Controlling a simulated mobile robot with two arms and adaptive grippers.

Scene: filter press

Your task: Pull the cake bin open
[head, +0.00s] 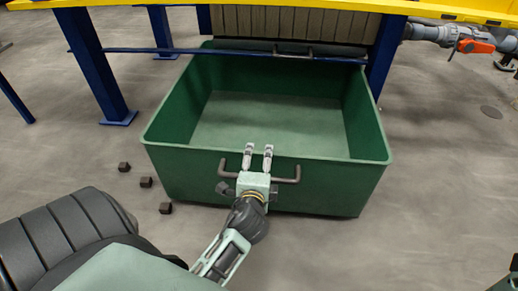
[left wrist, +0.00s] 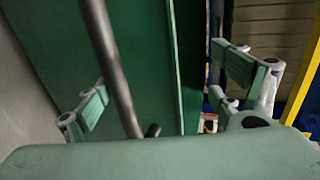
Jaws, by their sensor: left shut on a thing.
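The cake bin (head: 260,181) is a large open-topped green box on the floor. It stands out in front of the filter press, with its rear edge beneath the plates. It looks empty. A dark bar handle (head: 286,180) is fixed to its front wall. My left gripper (head: 258,150) is at the middle of this handle, shut on it, with its fingertips near the bin's front rim. In the left wrist view the handle (left wrist: 108,62) runs between the two fingers, beside the green bin wall (left wrist: 150,60). My right gripper is not in view.
Several small dark blocks (head: 146,182) lie on the floor left of the bin. The blue press leg (head: 93,65) stands left of it and another stands at its back right. The yellow beam (head: 290,4) and plate stack (head: 295,24) are above its rear. Grey floor (head: 440,170) is clear on the right.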

